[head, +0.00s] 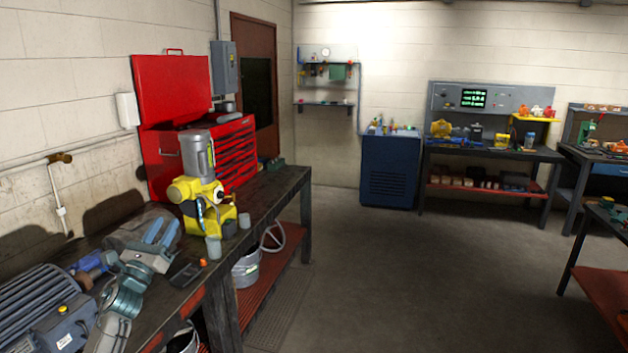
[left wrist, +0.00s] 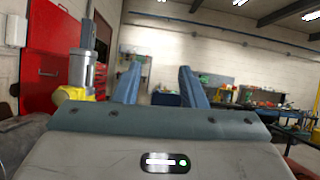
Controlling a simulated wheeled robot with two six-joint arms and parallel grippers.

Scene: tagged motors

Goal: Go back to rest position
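My left gripper (head: 165,229) is over the workbench at the left of the head view, its blue fingers pointing away from me. In the left wrist view the two fingers (left wrist: 158,76) stand apart with nothing between them. A yellow machine with a grey upright cylinder (head: 197,185) stands on the bench beyond the gripper. It also shows left of the fingers in the left wrist view (left wrist: 82,75). A large grey finned motor (head: 48,300) lies at the near left of the bench beside my arm. My right gripper is in neither view.
The dark workbench (head: 278,186) runs along the left wall. A red tool chest (head: 235,150) stands at its back. Small cups, a dark flat device (head: 186,274) and a blue tool lie near the gripper. The floor (head: 420,285) to the right is clear.

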